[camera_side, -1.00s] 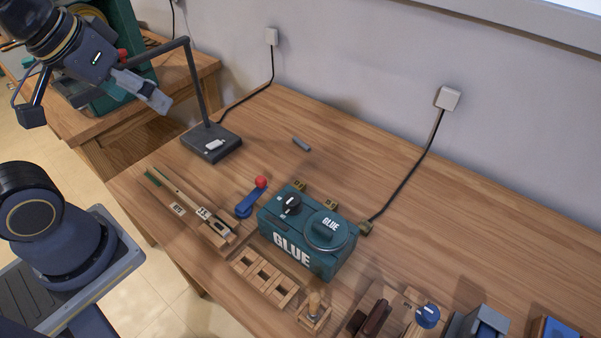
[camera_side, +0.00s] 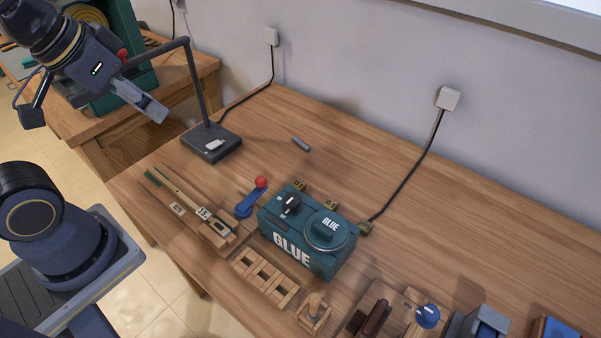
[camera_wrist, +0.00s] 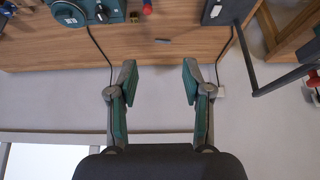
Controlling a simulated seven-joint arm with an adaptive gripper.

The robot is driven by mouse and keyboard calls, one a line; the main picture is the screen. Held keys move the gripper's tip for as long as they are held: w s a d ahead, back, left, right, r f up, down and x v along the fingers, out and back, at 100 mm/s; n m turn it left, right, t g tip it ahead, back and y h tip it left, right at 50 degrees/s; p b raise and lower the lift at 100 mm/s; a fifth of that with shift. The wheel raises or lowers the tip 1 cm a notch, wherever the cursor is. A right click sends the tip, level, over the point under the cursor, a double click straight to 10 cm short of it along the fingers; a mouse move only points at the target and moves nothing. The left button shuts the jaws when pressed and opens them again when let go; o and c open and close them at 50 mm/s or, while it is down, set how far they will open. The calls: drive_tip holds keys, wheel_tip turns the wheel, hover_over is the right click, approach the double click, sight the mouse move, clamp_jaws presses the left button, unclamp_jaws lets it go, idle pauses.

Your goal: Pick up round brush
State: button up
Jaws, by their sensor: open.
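Long thin tools (camera_side: 178,186), which look like brushes, lie side by side in a wooden rack at the left front of the bench, with small white labels near them. One has a green end (camera_side: 152,179). I cannot tell which is the round brush, and the bristles do not show clearly. My gripper (camera_side: 155,108) is high at the upper left, well away from the rack. In the wrist view my gripper (camera_wrist: 159,84) has its two green-padded fingers apart with nothing between them. The rack does not show clearly there.
The teal glue box (camera_side: 305,232) sits right of the rack, with a red-knobbed blue lever (camera_side: 251,198) beside it. A dark lamp (camera_side: 212,143) stands behind the rack, near my gripper. Wooden holders (camera_side: 265,277) line the front. The back right bench (camera_side: 480,220) is clear.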

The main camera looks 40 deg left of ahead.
drive_tip(key=w+d+r+m+t+h, duration=0.4)
drive_tip(key=w+d+m+h, duration=0.1)
drive_tip(key=w+d, duration=0.45)
drive_tip(key=w+d+f+m, duration=0.1)
drive_tip(key=w+d+f, duration=0.25)
drive_tip(key=d, duration=0.45)
drive_tip(key=m+g+y, duration=0.2)
drive_tip(key=m+g, duration=0.1)
drive_tip(key=g, duration=0.3)
approach(310, 299)
drive_tip(key=x, duration=0.6)
drive_tip(key=shift+x, duration=3.35)
drive_tip(key=shift+a, duration=0.1)
clamp_jaws()
